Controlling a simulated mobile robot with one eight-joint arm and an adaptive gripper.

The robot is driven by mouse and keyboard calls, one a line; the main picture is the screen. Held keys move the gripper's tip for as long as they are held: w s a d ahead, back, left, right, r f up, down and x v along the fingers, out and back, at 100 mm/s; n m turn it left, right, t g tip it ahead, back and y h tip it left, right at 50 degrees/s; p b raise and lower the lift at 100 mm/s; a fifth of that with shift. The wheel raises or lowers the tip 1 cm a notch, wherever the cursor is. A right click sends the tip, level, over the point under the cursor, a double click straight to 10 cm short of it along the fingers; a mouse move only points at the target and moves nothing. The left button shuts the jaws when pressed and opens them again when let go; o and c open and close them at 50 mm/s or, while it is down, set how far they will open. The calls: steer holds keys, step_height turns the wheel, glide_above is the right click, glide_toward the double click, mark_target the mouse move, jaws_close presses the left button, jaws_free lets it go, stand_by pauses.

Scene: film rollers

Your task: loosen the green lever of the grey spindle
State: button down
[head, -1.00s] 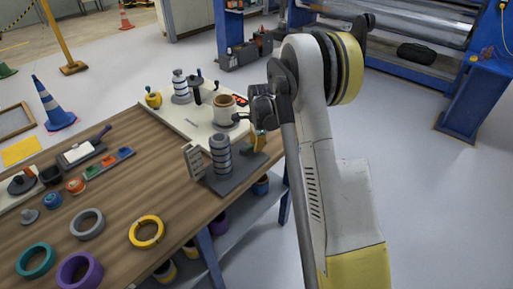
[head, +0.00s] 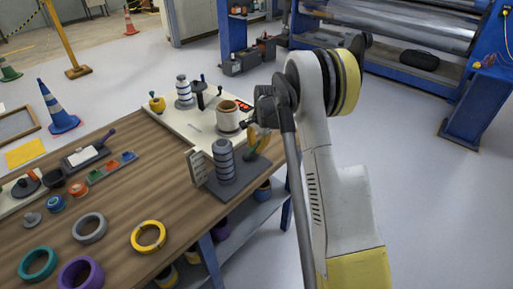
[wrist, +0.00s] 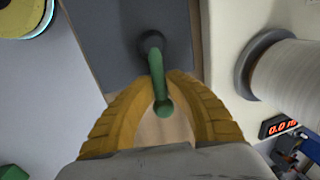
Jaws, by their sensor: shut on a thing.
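The grey spindle (head: 224,158) is a ribbed upright cylinder on a dark base plate (head: 226,188) at the table's right end. Its green lever (wrist: 158,75) shows in the wrist view, running from a dark round pivot toward my gripper. My gripper (wrist: 163,98) has two ribbed yellow fingers, one on each side of the lever's rounded end, shut on it. In the head view my gripper (head: 257,143) is just right of the spindle, low over the base plate. The lever is hard to make out there.
The roll is close to the right of my gripper in the wrist view (wrist: 290,80). Coloured rings lie on the table's front left.

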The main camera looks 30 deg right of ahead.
mark_target(260, 155)
stand_by(0.3)
steer(key=c, duration=1.4)
jaws_free()
steer(key=r, duration=0.4)
steer(key=s+r, duration=0.1)
steer(key=r, duration=0.3)
steer(key=s+r, duration=0.1)
steer(key=r, duration=0.2)
steer(key=shift+d+r, duration=0.35)
steer(key=shift+r, duration=0.05)
